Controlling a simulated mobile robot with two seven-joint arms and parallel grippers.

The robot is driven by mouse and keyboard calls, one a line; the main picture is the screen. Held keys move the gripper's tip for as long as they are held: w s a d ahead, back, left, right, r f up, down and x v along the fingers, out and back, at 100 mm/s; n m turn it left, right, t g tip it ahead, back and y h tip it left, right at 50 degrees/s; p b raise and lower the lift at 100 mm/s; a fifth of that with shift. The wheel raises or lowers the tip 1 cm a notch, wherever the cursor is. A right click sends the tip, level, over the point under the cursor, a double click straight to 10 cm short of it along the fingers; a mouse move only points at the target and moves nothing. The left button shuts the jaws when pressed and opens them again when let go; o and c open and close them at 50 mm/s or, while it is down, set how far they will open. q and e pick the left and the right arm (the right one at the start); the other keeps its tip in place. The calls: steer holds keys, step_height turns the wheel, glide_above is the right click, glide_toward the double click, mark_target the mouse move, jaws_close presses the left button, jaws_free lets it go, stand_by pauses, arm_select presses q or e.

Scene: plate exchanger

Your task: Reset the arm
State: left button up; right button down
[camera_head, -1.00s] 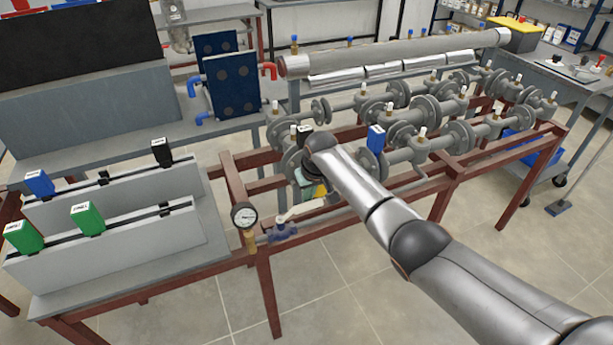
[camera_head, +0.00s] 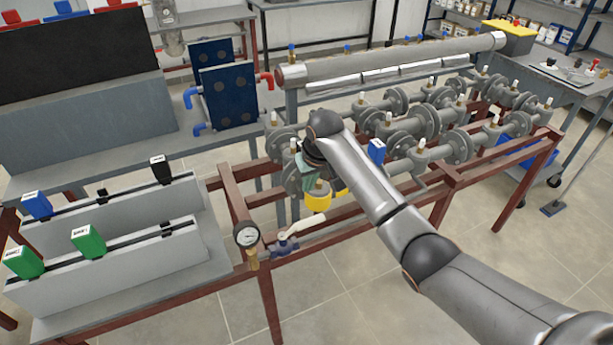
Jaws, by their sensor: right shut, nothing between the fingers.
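My right arm reaches in from the lower right, its rounded dark wrist in front of the grey flanged pipework (camera_head: 410,130). My right gripper (camera_head: 318,186) hangs below the wrist, pointing down, and is mostly hidden by the arm. It is shut, and I see nothing held in it. A yellow part (camera_head: 318,200) and a teal part show right at the gripper. I cannot tell whether the gripper touches the pipework behind it. My left gripper is not in view.
A pressure gauge (camera_head: 247,236) and a white-handled valve (camera_head: 284,243) stand just left of the gripper on the red frame (camera_head: 440,200). Green, blue and black blocks on grey rails (camera_head: 110,265) fill the left. Open floor lies in front.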

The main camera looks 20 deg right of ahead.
mark_target(312, 224)
steer(key=shift+r, duration=0.1)
steer(key=shift+n, duration=0.3)
steer(key=s+f, duration=0.4)
steer(key=s+a+f, duration=0.1)
steer(key=s+f, duration=0.1)
steer(key=s, duration=0.1)
steer(key=shift+a+f, duration=0.1)
steer(key=shift+f, duration=0.25)
steer(key=s+d+f, duration=0.1)
steer(key=s+f, duration=0.2)
steer(key=s, duration=0.7)
steer(key=s+d+f, duration=0.1)
steer(key=s+f, duration=0.1)
steer(key=s, duration=0.8)
steer(key=s+d+r, duration=0.3)
steer(key=s, duration=0.8)
steer(key=w+a+f+t+y, duration=0.1)
steer(key=w+a+f+t, duration=0.1)
steer(key=f, duration=0.3)
steer(key=w+a+f+t, duration=0.2)
steer(key=w+f+t, duration=0.1)
steer(key=f, duration=0.3)
steer(key=shift+y, duration=0.4)
steer(key=shift+f+t, duration=0.15)
steer(key=shift+t, duration=0.15)
